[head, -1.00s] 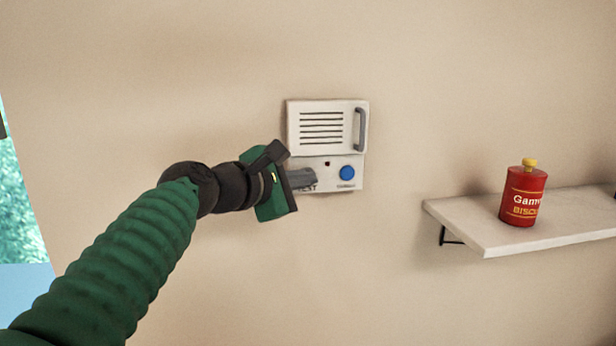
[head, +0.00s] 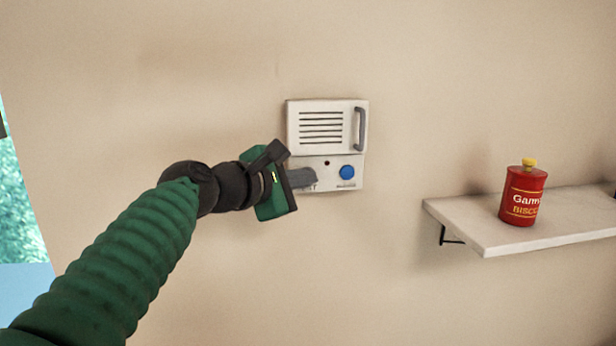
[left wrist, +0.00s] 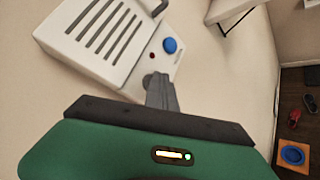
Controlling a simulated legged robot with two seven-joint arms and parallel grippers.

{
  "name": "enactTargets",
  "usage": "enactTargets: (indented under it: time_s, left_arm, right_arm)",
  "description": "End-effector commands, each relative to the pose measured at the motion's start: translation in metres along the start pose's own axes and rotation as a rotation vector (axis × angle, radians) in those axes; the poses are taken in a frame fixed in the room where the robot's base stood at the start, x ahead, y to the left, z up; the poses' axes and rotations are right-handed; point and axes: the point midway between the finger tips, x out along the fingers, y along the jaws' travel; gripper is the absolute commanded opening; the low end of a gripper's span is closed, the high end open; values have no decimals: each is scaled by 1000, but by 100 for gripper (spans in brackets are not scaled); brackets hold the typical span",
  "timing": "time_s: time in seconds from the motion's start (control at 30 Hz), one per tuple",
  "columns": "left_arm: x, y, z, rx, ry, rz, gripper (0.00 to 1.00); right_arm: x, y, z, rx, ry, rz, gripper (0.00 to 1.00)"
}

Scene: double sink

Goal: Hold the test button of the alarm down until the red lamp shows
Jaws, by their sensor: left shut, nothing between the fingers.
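The alarm (head: 327,108) is a white box on the wall with a slatted upper part and a grey side handle. Its small lamp (head: 327,163) is dark red and looks unlit; it also shows in the left wrist view (left wrist: 152,56). A blue round button (head: 347,172) is right of the lamp. The test button there is largely hidden by the fingers; contact is hard to tell. My right gripper is not in view.
A white shelf (head: 480,240) on a bracket juts from the wall at the right, with a red yellow-capped container (head: 523,195) on it. The wall around the alarm is bare. A window edge is at the far left.

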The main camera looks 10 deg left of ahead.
Motion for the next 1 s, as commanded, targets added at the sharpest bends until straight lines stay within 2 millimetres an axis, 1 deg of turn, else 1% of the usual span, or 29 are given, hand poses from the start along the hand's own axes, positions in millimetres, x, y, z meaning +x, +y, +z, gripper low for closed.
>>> enactTargets:
  time_s: [0.27, 0.6, 0.9, 1.0]
  left_arm:
    - [0, 0, 0, 0, 1, 1, 0]
    - [-14, -9, 8, 0, 1, 2, 0]
    - [-14, -10, 9, 0, 0, 1, 0]
    - [-18, -13, 12, 0, -1, 0, 0]
  right_arm:
    - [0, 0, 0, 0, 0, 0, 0]
    - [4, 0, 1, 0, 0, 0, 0]
    - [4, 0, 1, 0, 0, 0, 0]
    - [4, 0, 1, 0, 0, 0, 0]
